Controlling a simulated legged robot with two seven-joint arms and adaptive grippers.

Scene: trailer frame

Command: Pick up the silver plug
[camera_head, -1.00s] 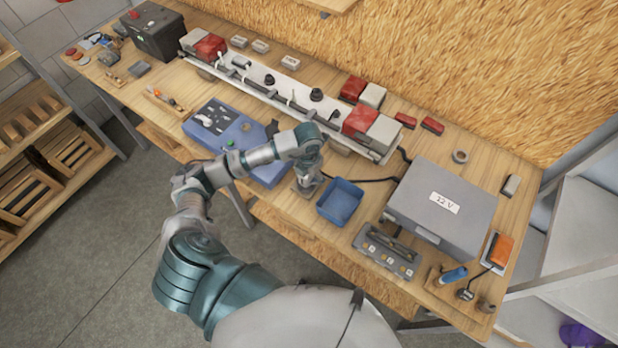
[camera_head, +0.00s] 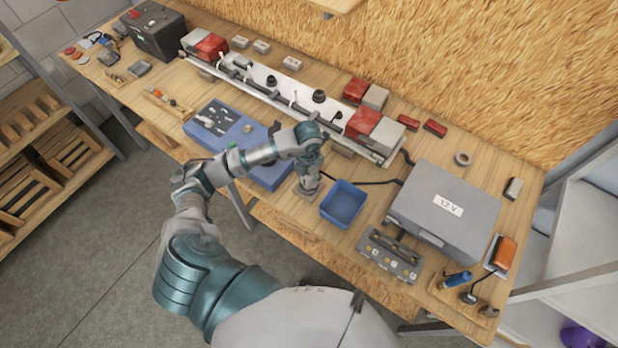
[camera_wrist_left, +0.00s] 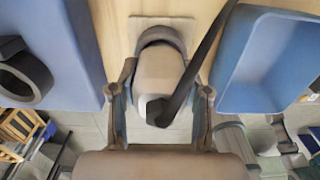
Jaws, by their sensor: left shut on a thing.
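The silver plug (camera_wrist_left: 160,70) fills the space between the fingers of my left gripper (camera_wrist_left: 160,98) in the left wrist view. It is a rounded grey-silver body with a dark cable (camera_wrist_left: 205,50) running from its near end toward the top. It stands at a pale square plate (camera_wrist_left: 181,24) on the wooden bench; whether it is clear of the plate I cannot tell. In the head view my left gripper (camera_head: 308,186) points down at the bench, shut on the plug, which it largely hides. My right gripper is not in view.
A blue bin (camera_head: 342,204) stands close to the right of the gripper. A blue panel box (camera_head: 262,170) lies close to the left. The grey 12 V box (camera_head: 440,212) and a switch block (camera_head: 390,256) are further right. The long light bar (camera_head: 300,98) lies behind.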

